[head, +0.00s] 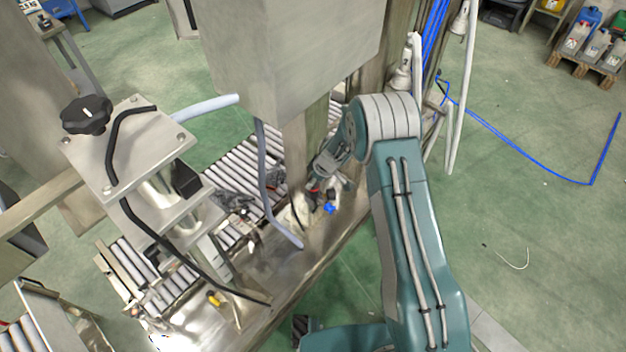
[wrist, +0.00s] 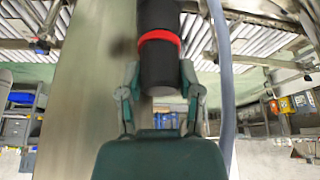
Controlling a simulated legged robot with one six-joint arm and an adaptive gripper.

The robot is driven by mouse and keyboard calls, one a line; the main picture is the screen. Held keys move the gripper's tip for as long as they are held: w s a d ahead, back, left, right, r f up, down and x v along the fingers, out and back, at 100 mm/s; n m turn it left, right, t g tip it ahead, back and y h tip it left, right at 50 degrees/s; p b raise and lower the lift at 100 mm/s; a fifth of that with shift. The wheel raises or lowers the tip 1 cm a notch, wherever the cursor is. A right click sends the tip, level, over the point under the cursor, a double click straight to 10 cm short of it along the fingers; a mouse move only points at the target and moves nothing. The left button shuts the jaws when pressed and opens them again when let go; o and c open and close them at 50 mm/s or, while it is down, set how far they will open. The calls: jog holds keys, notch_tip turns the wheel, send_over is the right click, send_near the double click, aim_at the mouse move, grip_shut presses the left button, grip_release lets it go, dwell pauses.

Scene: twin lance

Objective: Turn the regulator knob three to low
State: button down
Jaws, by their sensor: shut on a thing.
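In the wrist view, a black cylindrical knob (wrist: 160,72) with a red ring (wrist: 158,38) around it stands between the fingers of my gripper (wrist: 160,82). The fingers are shut on its black end, one on each side. I see no number or low mark on it, so I cannot tell its setting. In the head view my gripper (head: 322,183) is small, beside the metal post above the steel ledge. A bit of red (head: 313,194) shows at its fingers. The knob is mostly hidden there.
A grey hose (head: 264,185) hangs left of my gripper and also shows right of the knob in the wrist view (wrist: 224,80). A blue fitting (head: 329,208) lies close below my gripper. A roller conveyor (head: 208,165) runs behind. A black handwheel (head: 86,115) tops the machine at left.

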jog(key=shift+c, duration=1.3)
grip_release()
jog(key=shift+r, duration=0.15)
jog(key=v, duration=1.1)
jog(key=shift+d+r, duration=0.2)
jog(key=shift+r, duration=0.05)
